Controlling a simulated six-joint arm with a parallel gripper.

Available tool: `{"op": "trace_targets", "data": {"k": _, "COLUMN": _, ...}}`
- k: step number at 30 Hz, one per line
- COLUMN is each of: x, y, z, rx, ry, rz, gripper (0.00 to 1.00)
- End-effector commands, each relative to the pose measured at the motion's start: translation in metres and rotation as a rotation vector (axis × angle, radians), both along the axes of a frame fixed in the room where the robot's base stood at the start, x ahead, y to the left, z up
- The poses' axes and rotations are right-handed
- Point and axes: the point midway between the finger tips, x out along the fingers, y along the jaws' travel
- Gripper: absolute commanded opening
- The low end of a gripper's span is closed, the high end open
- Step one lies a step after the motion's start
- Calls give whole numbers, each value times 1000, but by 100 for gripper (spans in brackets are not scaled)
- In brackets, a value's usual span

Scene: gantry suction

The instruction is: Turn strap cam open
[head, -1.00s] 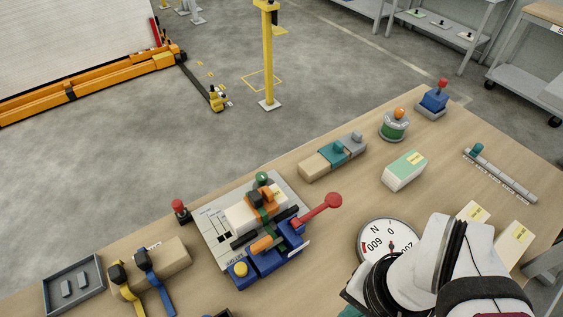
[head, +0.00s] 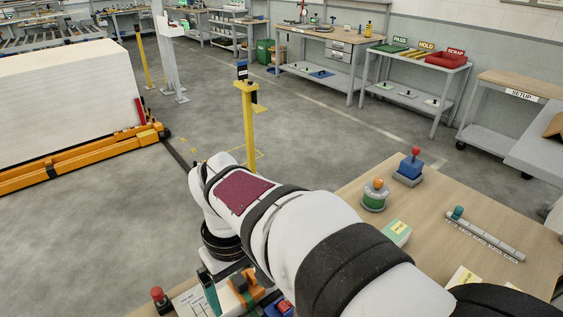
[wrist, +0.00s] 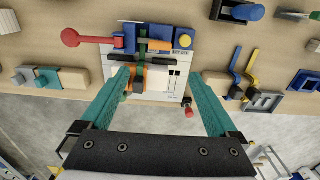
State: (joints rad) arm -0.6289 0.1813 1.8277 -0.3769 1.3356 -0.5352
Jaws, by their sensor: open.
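The strap fixture (wrist: 163,84) is a pale plate carrying a white block. A dark green strap (wrist: 143,48) crosses it, with an orange and dark cam-like part (wrist: 137,80) on the strap. A blue clamp body (wrist: 125,42) carries a red ball-ended lever (wrist: 72,38), an orange cylinder and a yellow button (wrist: 185,41). My gripper (wrist: 156,74) is open, its teal fingers spread on either side of the fixture in the wrist view. The orange part lies nearer the left finger; contact cannot be told. In the head view my arm hides much of the fixture; some orange (head: 243,284) shows.
A red-knobbed post (wrist: 188,111) stands beside the plate. Yellow and blue levers (wrist: 250,66) and a grey tray are to the right in the wrist view. A teal-and-grey block (wrist: 45,78) lies left. Beyond the table edge is open floor.

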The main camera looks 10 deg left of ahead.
Motion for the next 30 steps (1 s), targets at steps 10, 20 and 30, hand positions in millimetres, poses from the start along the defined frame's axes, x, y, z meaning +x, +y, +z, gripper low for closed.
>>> {"op": "trace_targets", "data": {"k": 10, "x": -1, "y": -1, "z": -91, "rx": -4, "ry": 8, "rz": 0, "gripper": 98}}
{"op": "trace_targets", "data": {"k": 20, "x": -1, "y": -1, "z": -150, "rx": -1, "ry": 2, "rz": -2, "gripper": 98}}
{"op": "trace_targets", "data": {"k": 30, "x": 0, "y": -1, "z": -154, "rx": 1, "ry": 1, "rz": -3, "gripper": 94}}
